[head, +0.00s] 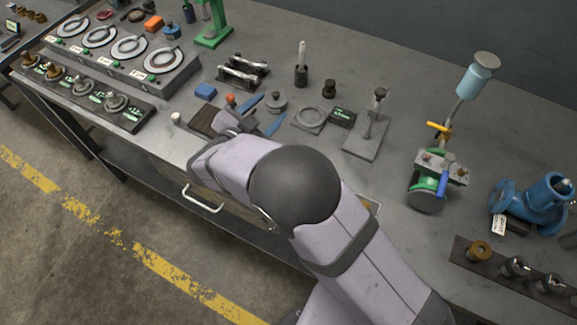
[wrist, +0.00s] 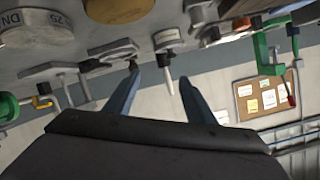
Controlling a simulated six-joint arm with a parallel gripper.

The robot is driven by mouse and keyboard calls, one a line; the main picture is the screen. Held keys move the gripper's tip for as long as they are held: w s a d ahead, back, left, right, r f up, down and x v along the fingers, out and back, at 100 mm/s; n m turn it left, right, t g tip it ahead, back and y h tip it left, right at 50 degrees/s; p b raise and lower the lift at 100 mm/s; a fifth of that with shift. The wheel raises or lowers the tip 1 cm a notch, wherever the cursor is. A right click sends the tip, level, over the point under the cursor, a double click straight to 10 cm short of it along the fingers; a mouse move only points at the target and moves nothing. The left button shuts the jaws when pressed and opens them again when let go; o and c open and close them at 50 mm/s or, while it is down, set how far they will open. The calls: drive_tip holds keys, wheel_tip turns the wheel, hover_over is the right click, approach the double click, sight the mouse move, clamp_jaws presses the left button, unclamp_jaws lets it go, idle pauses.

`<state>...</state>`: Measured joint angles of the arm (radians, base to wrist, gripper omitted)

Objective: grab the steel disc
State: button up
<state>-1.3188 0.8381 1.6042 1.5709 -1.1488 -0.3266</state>
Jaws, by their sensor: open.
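A smaller grey round piece with a knob (head: 275,102) appears close by the fingers; I cannot tell which is the steel disc. My gripper (head: 272,108) has its two blue fingers spread, with nothing held. My arm hides part of the bench.
A dark labelled block (head: 342,118), a dark round piece (head: 329,88) and a stand on a square plate (head: 367,138) are to the right. The bench between the stand and green device (head: 428,195) is clear.

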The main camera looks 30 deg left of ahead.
drive_tip(key=s+f+h, duration=0.1)
drive_tip(key=s, duration=0.1)
drive_tip(key=s+d+f+h, duration=0.1)
drive_tip(key=s, duration=0.2)
drive_tip(key=s+f+h+b, duration=0.1)
drive_tip(key=s, duration=0.2)
drive_tip(key=shift+s+d+f+m+t, duration=0.2)
drive_tip(key=shift+m+t, duration=0.1)
drive_tip(key=shift+m, duration=0.1)
drive_tip(key=s+d+f+h, duration=0.1)
drive_tip(key=s, duration=0.1)
drive_tip(key=s+d+f+h+b, duration=0.1)
drive_tip(key=s, duration=0.2)
drive_tip(key=s+d+f+h+b, duration=0.1)
drive_tip(key=s+d+h, duration=0.1)
drive_tip(key=shift+s+f+n, duration=0.2)
drive_tip(key=shift+f+n, duration=0.15)
drive_tip(key=shift+n, duration=0.05)
drive_tip(key=shift+r+p+x, duration=0.15)
drive_tip(key=shift+p+x, duration=0.65)
drive_tip(key=shift+x, duration=0.8)
drive_tip(key=shift+r+p+x, duration=0.2)
drive_tip(key=shift+p+x, duration=0.6)
drive_tip(key=shift+x, duration=0.85)
drive_tip(key=shift+w+d+f, duration=0.2)
drive_tip(key=shift+w+d, duration=0.05)
drive_tip(key=shift+w, duration=0.2)
drive_tip(key=shift+c, duration=0.6)
drive_tip(key=c, duration=0.8)
drive_tip(key=shift+r, duration=0.1)
